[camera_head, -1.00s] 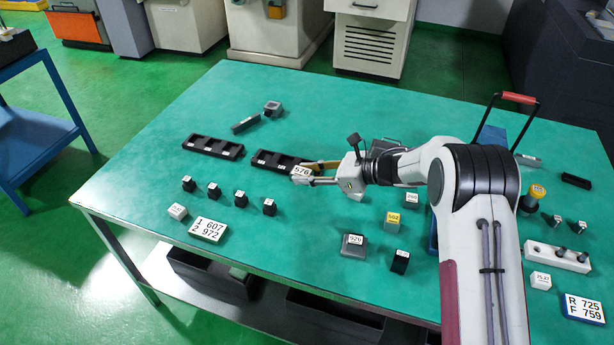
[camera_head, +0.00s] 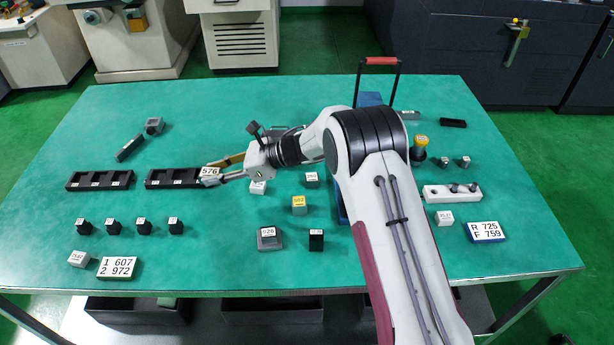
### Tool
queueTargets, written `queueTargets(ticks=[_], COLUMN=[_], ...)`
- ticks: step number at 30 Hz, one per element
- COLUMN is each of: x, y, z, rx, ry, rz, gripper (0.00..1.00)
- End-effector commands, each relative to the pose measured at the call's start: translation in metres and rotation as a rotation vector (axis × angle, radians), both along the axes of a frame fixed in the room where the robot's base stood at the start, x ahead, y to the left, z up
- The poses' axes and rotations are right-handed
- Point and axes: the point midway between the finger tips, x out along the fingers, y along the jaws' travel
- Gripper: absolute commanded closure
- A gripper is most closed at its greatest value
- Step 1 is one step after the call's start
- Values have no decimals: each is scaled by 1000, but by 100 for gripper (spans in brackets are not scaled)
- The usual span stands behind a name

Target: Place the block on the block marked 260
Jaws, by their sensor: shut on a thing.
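My gripper (camera_head: 218,169) is shut on a block labelled 576 (camera_head: 209,171). The block is at the right end of the black slotted tray (camera_head: 158,182); I cannot tell whether it touches the tray. A small grey block (camera_head: 311,180) stands to the right of my gripper, just left of my arm; its label looks like 260 but is small. Its top looks clear. A pale block (camera_head: 258,188) stands below my wrist and is partly hidden by it.
A yellow-topped block (camera_head: 299,205), a larger grey block marked 026 (camera_head: 269,239) and a black block (camera_head: 316,241) stand nearby. Several black blocks (camera_head: 143,227) form a row at left. My arm covers part of the right side. The front middle is clear.

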Motion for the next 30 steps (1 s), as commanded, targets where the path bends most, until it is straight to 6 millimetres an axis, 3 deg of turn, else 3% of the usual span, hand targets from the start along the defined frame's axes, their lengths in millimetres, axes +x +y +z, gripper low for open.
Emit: queueTargets(ticks=[15, 24, 30], x=[59, 71, 67], y=[-148, -240, -258], z=[39, 43, 32], rx=[2, 1, 1], ry=[-2, 1, 1], rz=[-335, -583, -662], gripper=[100, 100, 100])
